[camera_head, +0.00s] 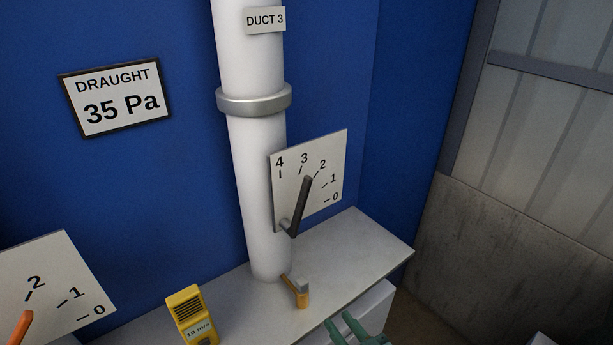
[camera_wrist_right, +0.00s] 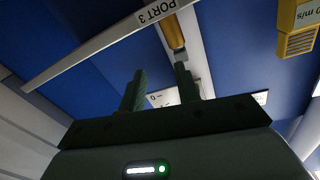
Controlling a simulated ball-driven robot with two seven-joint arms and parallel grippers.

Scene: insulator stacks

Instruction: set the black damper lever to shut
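The black damper lever (camera_head: 300,206) is pivoted at the lower left of a white scale plate (camera_head: 335,155) marked 0 to 4, on the white duct labelled DUCT 3. It points up and slightly right, between 3 and 2. My right gripper (camera_head: 339,321) shows green fingers at the bottom edge, below and right of the lever and apart from it. In the right wrist view its fingers (camera_wrist_right: 160,88) are spread with nothing held; part of the scale plate (camera_wrist_right: 160,99) shows beyond them. I cannot make out the black lever there. My left gripper is not in view.
A white shelf (camera_head: 350,248) runs under the duct (camera_head: 256,170). On it are a small orange-handled valve (camera_head: 298,290) and a yellow meter (camera_head: 191,315). Another scale plate (camera_head: 55,285) with an orange lever (camera_head: 19,325) is at left. A sign (camera_head: 116,98) reads DRAUGHT 35 Pa.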

